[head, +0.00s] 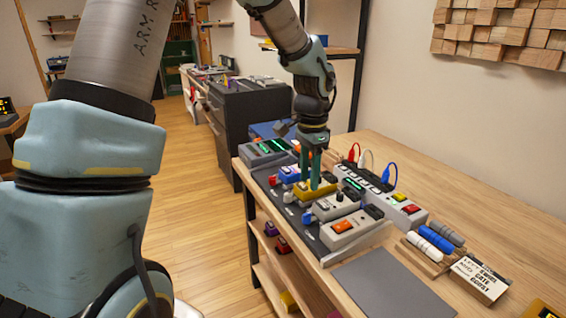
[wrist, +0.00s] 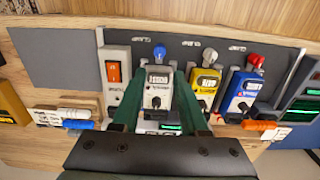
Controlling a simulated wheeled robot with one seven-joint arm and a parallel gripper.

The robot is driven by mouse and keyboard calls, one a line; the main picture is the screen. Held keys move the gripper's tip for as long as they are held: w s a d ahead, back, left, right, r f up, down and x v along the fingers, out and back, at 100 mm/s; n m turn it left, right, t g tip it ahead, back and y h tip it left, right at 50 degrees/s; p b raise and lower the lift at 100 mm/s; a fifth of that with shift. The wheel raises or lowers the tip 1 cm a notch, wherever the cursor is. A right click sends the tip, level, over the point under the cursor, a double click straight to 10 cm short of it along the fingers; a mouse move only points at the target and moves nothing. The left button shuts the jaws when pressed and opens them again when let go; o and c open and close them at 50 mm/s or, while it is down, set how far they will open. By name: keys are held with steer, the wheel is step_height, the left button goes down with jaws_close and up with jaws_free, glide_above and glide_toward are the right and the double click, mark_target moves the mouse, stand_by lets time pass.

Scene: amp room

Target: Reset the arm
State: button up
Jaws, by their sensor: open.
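My gripper (head: 316,182) is at the end of my arm, pointing down over the row of pedals on the workbench. In the wrist view its two dark green fingers (wrist: 161,78) are spread apart. A pale grey pedal with a black knob and a blue plug (wrist: 157,88) shows between them. A yellow pedal (wrist: 204,85) is just to the right of the fingers; in the head view the fingers overlap this yellow pedal (head: 318,194). No object is seen held. Whether the fingers touch a pedal cannot be told.
A white power strip with coloured plugs (head: 376,190) runs along the back. A blue pedal (wrist: 243,90) and a white unit with an orange switch (wrist: 116,75) flank the row. Markers (head: 432,240), a card (head: 480,277) and a grey mat (head: 394,287) lie on the near bench.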

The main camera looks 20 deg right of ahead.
steer(key=s+a+n, duration=0.2)
steer(key=a+n, duration=0.5)
steer(key=a, duration=0.8)
steer(key=s+a+r+n+t, duration=0.1)
steer(key=s+a+n, duration=0.1)
steer(key=a+n, duration=0.6)
steer(key=a, duration=0.7)
steer(key=shift+a+t, duration=0.3)
